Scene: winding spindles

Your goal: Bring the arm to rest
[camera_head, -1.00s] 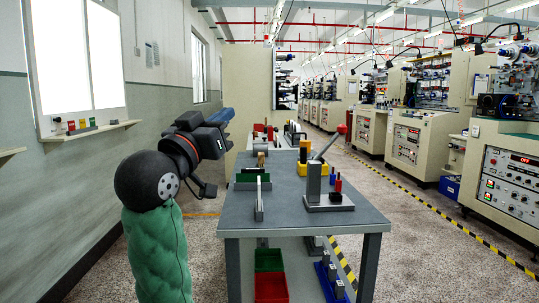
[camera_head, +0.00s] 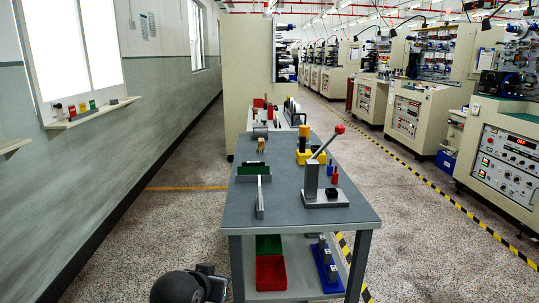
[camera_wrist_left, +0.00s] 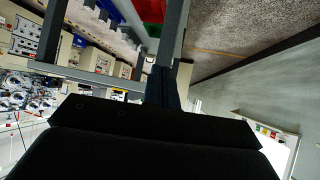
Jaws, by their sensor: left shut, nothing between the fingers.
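My left arm (camera_head: 183,287) shows only as a dark rounded joint and link at the bottom edge of the head view, low beside the near left leg of the workbench. In the left wrist view my left gripper (camera_wrist_left: 162,88) shows as dark blue fingers, shut and empty, beyond the black wrist housing. The workbench frame and a red bin (camera_wrist_left: 151,9) show past the fingers in that tilted view. Whether the fingers touch the bench frame is unclear. My right gripper is in neither view.
The grey workbench (camera_head: 290,215) carries a lever press (camera_head: 322,185), a green-and-grey fixture (camera_head: 255,172) and a yellow-based tool (camera_head: 306,152). A wall ledge (camera_head: 95,112) is at left. Floor between wall and bench is clear.

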